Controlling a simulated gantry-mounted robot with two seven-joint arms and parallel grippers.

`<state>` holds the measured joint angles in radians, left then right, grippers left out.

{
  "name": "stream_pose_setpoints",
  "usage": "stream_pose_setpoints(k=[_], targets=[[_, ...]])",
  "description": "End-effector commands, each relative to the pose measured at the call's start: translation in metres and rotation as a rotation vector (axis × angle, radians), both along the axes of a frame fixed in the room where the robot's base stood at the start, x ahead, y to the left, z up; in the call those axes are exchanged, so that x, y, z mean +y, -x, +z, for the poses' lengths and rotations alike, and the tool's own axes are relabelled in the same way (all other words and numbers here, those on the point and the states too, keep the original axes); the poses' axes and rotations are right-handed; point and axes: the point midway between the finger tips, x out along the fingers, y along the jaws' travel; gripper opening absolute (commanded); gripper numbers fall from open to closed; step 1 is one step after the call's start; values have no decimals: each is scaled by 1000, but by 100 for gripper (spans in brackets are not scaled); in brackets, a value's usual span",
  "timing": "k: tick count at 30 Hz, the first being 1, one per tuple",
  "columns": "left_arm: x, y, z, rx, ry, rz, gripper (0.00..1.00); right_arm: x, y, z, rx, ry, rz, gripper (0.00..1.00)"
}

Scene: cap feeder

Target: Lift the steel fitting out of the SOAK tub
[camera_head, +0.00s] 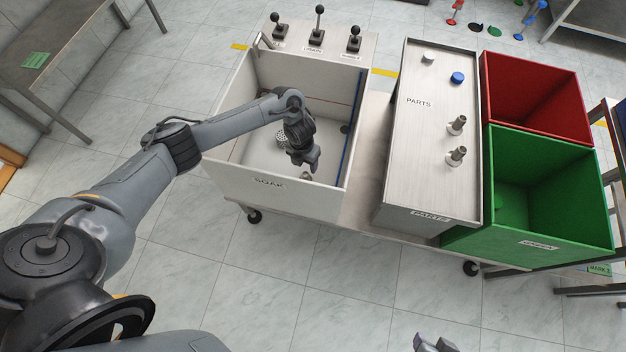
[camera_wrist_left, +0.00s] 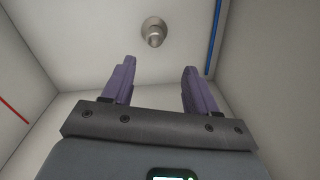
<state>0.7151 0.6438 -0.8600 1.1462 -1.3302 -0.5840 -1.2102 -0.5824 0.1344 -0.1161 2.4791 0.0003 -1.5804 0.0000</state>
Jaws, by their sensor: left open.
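The SOAK tub (camera_head: 235,184) is a pale open box on a cart. My left gripper (camera_head: 306,165) reaches down inside it, over the front part of the floor. The steel fitting (camera_wrist_left: 154,31) stands on the tub floor in the left wrist view, beyond the fingertips and roughly centred between them. In the head view the fitting (camera_head: 305,176) shows only partly, just below my left gripper. The left wrist view shows both purple fingers (camera_wrist_left: 158,68) apart with nothing between them. My right gripper (camera_head: 434,343) shows only its tips at the bottom edge.
The tub walls stand close around my left gripper. A drain strainer (camera_head: 282,138) is in the tub floor. Levers (camera_head: 317,35) stand behind the tub. Right of it are the PARTS tray (camera_head: 425,135) with two fittings and two caps, a red bin (camera_head: 515,65) and a green bin (camera_head: 515,150).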

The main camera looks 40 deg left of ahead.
Motion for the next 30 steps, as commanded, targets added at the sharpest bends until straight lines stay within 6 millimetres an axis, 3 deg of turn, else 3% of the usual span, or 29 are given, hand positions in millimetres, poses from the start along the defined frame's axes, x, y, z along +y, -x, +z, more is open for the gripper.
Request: stream_pose_setpoints(k=[12, 20, 30], targets=[[2, 0, -51, 8, -4, -6, 58, 7, -2, -26, -6, -22, -7, 43], [2, -1, -64, 8, -4, -4, 58, 6, -2, -34, -5, -20, -7, 43], [-1, -2, -105, 8, -3, -5, 58, 3, -1, -64, -3, -9, 0, 43]])
